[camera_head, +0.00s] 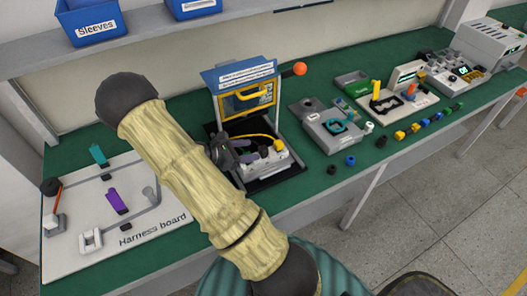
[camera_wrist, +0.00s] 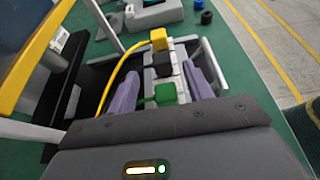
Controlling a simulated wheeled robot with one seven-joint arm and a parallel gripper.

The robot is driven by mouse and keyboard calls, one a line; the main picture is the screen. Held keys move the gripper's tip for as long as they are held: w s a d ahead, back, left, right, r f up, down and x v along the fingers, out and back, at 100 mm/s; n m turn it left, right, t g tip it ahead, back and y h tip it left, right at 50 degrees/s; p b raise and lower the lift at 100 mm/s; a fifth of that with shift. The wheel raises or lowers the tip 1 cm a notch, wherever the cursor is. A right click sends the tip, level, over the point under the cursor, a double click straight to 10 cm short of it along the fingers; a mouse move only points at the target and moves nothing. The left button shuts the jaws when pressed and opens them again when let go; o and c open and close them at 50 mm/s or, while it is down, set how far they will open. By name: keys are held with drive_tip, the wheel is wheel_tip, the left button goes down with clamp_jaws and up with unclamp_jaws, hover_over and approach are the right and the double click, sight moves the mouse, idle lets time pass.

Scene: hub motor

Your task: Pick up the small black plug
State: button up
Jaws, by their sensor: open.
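A small black plug (camera_wrist: 167,64) sits on a white block (camera_wrist: 162,78) in the wrist view, between a yellow plug (camera_wrist: 158,39) with a yellow cable and a green plug (camera_wrist: 165,94). My gripper (camera_wrist: 160,76) is open, its purple fingers on the left and right of the block, with the black plug between them. I cannot tell whether the fingers touch anything. In the head view my gripper (camera_head: 255,152) is over the white unit (camera_head: 268,163) in the dark tray, and my arm hides part of it.
A hinged panel with a yellow frame (camera_head: 247,99) stands just behind the unit. Loose black (camera_head: 331,170) and blue (camera_head: 350,160) rings lie right of the tray. A grey fixture (camera_head: 335,128) stands beyond them. The harness board (camera_head: 110,205) is at the left.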

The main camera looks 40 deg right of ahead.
sight(260, 150)
drive_tip(key=x, duration=0.4)
drive_tip(key=shift+s+f+p, duration=0.1)
drive_tip(key=shift+p, duration=0.2)
